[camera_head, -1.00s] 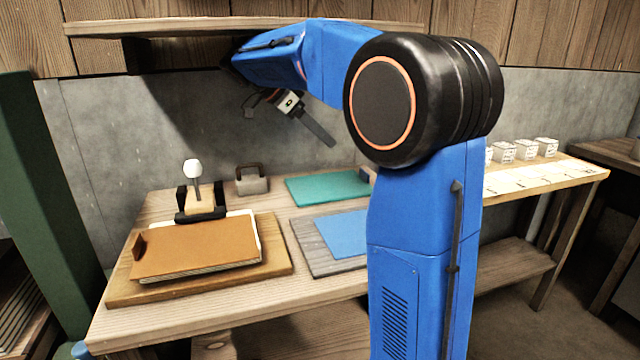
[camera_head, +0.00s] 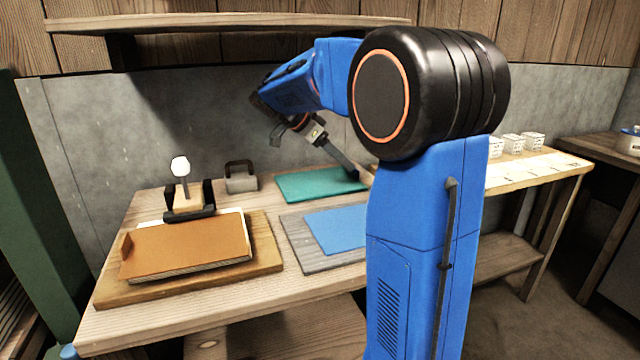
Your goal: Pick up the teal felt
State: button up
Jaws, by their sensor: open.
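The teal felt (camera_head: 312,184) lies flat at the back of the wooden workbench, right of the grey block with a handle. My gripper (camera_head: 352,174) reaches down from the upper left to the felt's right end, with a long dark finger over or at that edge. I cannot tell whether it touches the felt. The jaws are open, but the gap between the fingers is hard to make out. My blue arm hides the area just right of the felt.
A blue sheet (camera_head: 338,229) lies on a grey board (camera_head: 299,244) in front of the felt. A brown-covered stack (camera_head: 185,247) sits on a wooden board (camera_head: 267,262) at left. A grey handled block (camera_head: 241,180) stands left of the felt. A shelf (camera_head: 230,22) hangs above.

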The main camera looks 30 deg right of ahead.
aim_at(349, 177)
jog(key=x, duration=0.5)
jog(key=shift+s, duration=0.15)
jog(key=shift+a, duration=0.1)
jog(key=shift+c, duration=0.6)
jog(key=c, duration=1)
jog(key=shift+c, duration=0.3)
jog(key=shift+r, duration=0.15)
